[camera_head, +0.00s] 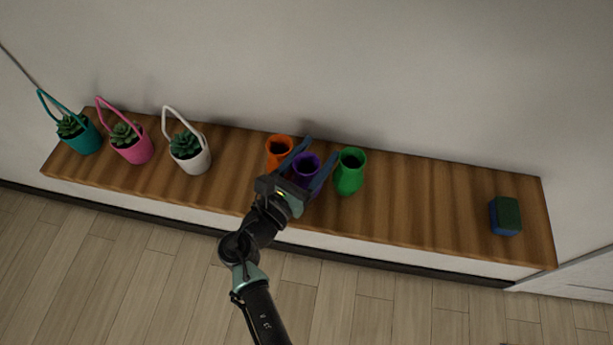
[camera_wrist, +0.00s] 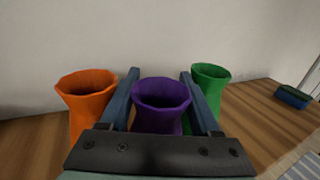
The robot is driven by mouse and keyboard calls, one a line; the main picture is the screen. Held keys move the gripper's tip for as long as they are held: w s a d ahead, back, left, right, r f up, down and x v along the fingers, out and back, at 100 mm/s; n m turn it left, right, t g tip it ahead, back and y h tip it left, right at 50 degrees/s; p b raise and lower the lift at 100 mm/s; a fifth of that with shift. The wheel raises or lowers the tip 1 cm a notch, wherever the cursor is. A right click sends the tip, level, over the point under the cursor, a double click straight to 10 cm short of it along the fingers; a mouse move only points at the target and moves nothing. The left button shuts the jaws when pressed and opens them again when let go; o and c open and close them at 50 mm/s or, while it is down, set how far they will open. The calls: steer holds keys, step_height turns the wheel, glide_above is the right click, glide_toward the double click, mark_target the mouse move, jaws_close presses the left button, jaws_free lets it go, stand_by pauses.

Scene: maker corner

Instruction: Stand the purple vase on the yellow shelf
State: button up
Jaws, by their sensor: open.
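The purple vase (camera_head: 306,168) stands upright on a wooden bench, between an orange vase (camera_head: 279,149) on its left and a green vase (camera_head: 349,172) on its right. My gripper (camera_head: 321,160) is open, with one finger on each side of the purple vase. In the wrist view the purple vase (camera_wrist: 161,104) sits between the two blue fingers, and its lower part is hidden behind the gripper's palm. I cannot tell whether the fingers touch it. No yellow shelf shows in either view.
The wooden bench (camera_head: 430,205) runs along a plain wall. Teal (camera_head: 83,137), pink (camera_head: 132,147) and white (camera_head: 190,155) planters with tall handles stand on its left. A blue and green block (camera_head: 505,216) lies at its right end. The bench between green vase and block is clear.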

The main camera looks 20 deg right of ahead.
jaws_close()
steer(key=shift+r, duration=0.15)
